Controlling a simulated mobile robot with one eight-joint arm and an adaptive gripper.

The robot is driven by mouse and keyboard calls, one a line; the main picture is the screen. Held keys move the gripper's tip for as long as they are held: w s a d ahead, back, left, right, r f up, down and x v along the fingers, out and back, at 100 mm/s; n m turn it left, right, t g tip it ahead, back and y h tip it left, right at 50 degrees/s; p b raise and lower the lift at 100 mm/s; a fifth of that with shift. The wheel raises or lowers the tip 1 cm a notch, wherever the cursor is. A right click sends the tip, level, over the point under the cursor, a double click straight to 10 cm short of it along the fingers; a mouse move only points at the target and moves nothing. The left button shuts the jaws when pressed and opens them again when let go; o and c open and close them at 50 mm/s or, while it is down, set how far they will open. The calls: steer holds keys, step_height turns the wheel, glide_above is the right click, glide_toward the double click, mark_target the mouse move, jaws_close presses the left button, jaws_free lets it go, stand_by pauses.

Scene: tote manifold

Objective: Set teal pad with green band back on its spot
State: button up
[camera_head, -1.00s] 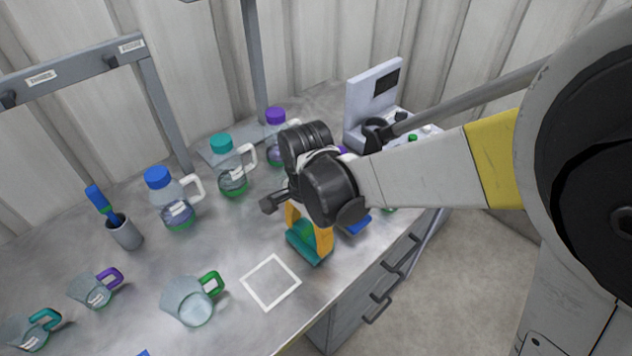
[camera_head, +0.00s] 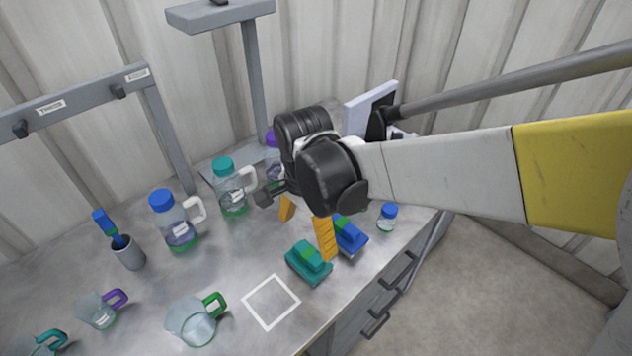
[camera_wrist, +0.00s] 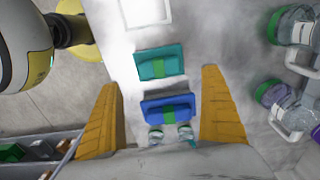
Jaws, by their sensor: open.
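The teal pad with a green band (camera_head: 309,261) lies on the bench, just right of and behind a white square outline (camera_head: 271,301), and apart from it. In the wrist view the teal pad (camera_wrist: 160,62) lies beyond the fingertips, with the outline (camera_wrist: 146,13) farther off at the top edge. My gripper (camera_head: 306,232) is open and empty above the bench, behind the teal pad. In the wrist view my gripper's orange fingers (camera_wrist: 161,78) stand wide apart. A blue pad with a green band (camera_wrist: 169,107) lies between them in that view; the arm partly hides the blue pad (camera_head: 349,236) in the head view.
A glass jug with a green handle (camera_head: 196,319) stands left of the outline. Bottles with blue (camera_head: 176,219) and teal caps (camera_head: 230,187) stand behind. A small blue-capped jar (camera_head: 387,217) is right of the blue pad. The bench's front edge drops to drawers (camera_head: 378,293).

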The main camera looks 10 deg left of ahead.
mark_target(307, 252)
steer(key=d+r+n+t+y, duration=0.1)
steer(key=d+r+n+t, duration=0.1)
steer(key=d+r, duration=0.4)
steer(key=d+r+n+t, duration=0.1)
steer(key=d+r, duration=0.2)
steer(key=d, duration=0.5)
steer(key=s+d+r+n+t+h, duration=0.1)
steer(key=s+d+n+t, duration=0.3)
steer(key=d, duration=0.7)
steer(key=shift+s+d+n+p, duration=0.35)
steer(key=shift+s+n, duration=0.15)
steer(key=shift+s, duration=0.2)
steer(key=shift+r, duration=0.1)
